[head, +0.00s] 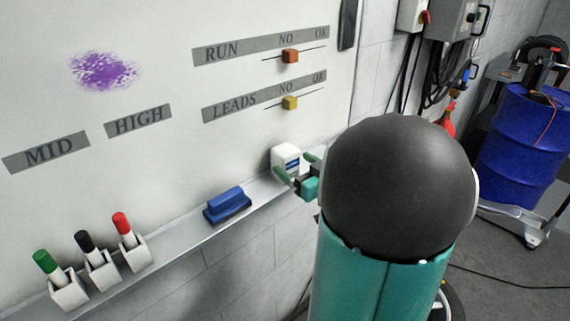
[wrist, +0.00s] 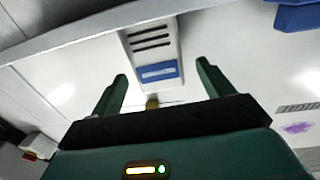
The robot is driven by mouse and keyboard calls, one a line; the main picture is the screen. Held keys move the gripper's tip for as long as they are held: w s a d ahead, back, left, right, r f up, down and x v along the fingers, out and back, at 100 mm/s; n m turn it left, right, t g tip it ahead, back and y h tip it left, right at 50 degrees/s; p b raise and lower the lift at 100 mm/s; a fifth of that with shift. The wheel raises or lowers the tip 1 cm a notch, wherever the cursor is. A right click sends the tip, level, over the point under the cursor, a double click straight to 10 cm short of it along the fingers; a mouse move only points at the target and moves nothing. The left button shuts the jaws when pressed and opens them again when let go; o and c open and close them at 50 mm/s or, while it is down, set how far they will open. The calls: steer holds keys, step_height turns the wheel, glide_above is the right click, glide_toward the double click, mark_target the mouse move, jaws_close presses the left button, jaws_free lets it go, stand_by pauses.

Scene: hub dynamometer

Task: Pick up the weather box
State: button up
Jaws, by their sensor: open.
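The weather box, a small white box (head: 285,157) with a blue label, stands on the whiteboard's ledge in the head view. In the wrist view the box (wrist: 150,48) shows dark slots and the blue label. My gripper (head: 296,167) is open at the box, with one finger toward each side of it. In the wrist view the box lies in the gap between the green fingertips (wrist: 162,71), with space on both sides. I see no contact, and my arm hides part of the ledge to the right.
A blue eraser (head: 227,204) lies on the ledge (head: 262,192) left of the box. Several markers stand in white holders (head: 102,272) farther left. Orange (head: 290,56) and yellow (head: 290,103) sliders sit on the board above. A blue drum (head: 522,145) stands at right.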

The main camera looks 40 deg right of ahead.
mark_target(293, 161)
steer(key=w, duration=0.5)
steer(key=shift+d+r, duration=0.15)
steer(key=shift+d, duration=0.05)
steer(key=shift+s, duration=0.1)
steer(key=shift+c, duration=0.4)
steer(key=c, duration=1.1)
steer(key=shift+c, duration=0.4)
steer(key=shift+r, duration=0.15)
